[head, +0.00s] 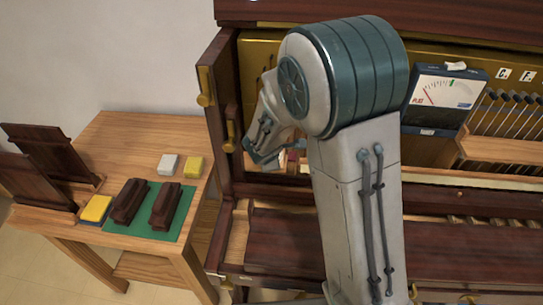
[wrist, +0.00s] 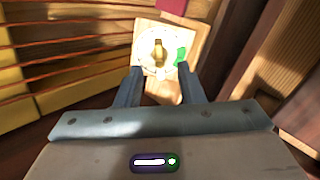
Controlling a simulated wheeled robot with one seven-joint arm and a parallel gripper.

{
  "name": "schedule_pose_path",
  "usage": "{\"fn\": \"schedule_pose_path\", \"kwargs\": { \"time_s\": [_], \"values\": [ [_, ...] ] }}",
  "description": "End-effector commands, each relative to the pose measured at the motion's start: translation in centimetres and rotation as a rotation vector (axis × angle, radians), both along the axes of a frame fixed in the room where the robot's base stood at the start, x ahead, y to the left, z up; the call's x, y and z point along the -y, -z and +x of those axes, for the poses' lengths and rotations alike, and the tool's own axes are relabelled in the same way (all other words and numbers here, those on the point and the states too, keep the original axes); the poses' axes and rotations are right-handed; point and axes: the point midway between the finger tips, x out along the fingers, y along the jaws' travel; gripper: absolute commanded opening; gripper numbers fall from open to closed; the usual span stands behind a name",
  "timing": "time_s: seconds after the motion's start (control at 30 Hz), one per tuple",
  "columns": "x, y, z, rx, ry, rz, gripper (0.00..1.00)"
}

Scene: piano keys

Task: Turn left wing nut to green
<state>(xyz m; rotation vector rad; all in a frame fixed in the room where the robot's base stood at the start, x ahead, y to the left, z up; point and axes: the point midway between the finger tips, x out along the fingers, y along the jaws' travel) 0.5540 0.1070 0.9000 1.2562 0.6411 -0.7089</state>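The left wing nut (wrist: 158,52) is gold and sits in the middle of a round white dial (wrist: 149,67) on a light wooden block. A green mark (wrist: 181,56) is on the dial's right side. The wing nut looks roughly upright in the wrist view, not lined up with the green. My gripper (wrist: 160,82) is open, its two fingers apart just short of the dial, with nothing between them. In the head view my gripper (head: 264,158) is inside the left end of the piano, and I cannot make out the wing nut there.
The piano's dark left side post (head: 222,110) is close to my gripper. A meter (head: 444,98) with a red needle hangs to the right. A side table (head: 115,140) at left holds dark wooden parts, a green mat (head: 146,218) and small blocks. Strings and yellow blocks (wrist: 12,95) lie left in the wrist view.

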Motion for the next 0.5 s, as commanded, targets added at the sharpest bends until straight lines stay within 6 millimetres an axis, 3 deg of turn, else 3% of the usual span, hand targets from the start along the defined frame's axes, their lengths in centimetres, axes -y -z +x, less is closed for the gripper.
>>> {"fn": "schedule_pose_path", "kwargs": {
  "time_s": [0.5],
  "values": [
    [0.2, 1.3, 1.0, 0.000, -0.001, 0.001, 0.35]
  ]
}}
